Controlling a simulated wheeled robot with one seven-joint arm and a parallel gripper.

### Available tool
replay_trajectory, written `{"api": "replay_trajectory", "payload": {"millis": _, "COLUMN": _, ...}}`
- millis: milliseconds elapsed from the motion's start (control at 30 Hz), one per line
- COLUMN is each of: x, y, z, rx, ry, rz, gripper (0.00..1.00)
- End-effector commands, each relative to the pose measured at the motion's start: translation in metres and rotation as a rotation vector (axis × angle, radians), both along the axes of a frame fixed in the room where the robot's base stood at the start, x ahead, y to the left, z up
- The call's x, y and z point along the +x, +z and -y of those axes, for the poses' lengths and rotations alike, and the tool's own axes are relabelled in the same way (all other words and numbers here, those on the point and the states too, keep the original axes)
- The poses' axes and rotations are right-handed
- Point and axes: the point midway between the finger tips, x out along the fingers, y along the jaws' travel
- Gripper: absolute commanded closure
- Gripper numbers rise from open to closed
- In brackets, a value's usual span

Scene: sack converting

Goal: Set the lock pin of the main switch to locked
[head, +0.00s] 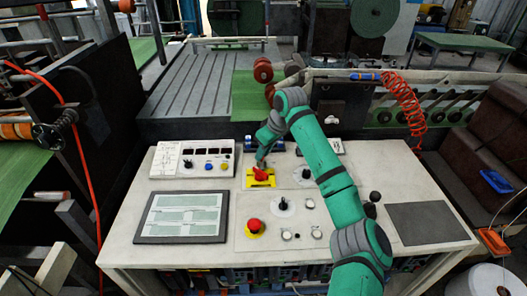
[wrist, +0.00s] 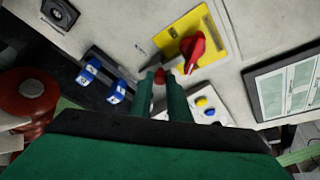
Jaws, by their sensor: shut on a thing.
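The main switch is a red rotary handle (head: 261,174) on a yellow plate (head: 249,183) on the console. In the wrist view the red handle (wrist: 194,52) lies just beyond my fingers, on the yellow plate (wrist: 216,22). My gripper (head: 262,161) is at the back edge of the plate. In the wrist view my gripper (wrist: 164,82) is shut on a small red-tipped piece, the lock pin (wrist: 160,77), beside the grey edge of the switch. The fingers hide most of the pin, so its position cannot be read.
Two blue switches (wrist: 101,80) stand close beside my fingers. A panel with blue and yellow buttons (head: 205,163) is left of the switch. A red emergency button (head: 254,226) and a black selector (head: 283,204) stand in front. A framed display (head: 183,216) lies front left.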

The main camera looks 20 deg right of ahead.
Motion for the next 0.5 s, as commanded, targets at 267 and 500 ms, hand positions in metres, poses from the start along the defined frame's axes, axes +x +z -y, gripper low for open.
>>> {"api": "replay_trajectory", "payload": {"millis": 267, "x": -0.0027, "y": -0.0019, "z": -0.0026, "rx": 0.001, "ry": 0.006, "rz": -0.012, "gripper": 0.65}}
{"api": "replay_trajectory", "payload": {"millis": 500, "x": -0.0022, "y": -0.0006, "z": -0.0019, "rx": 0.001, "ry": 0.005, "rz": -0.01, "gripper": 0.65}}
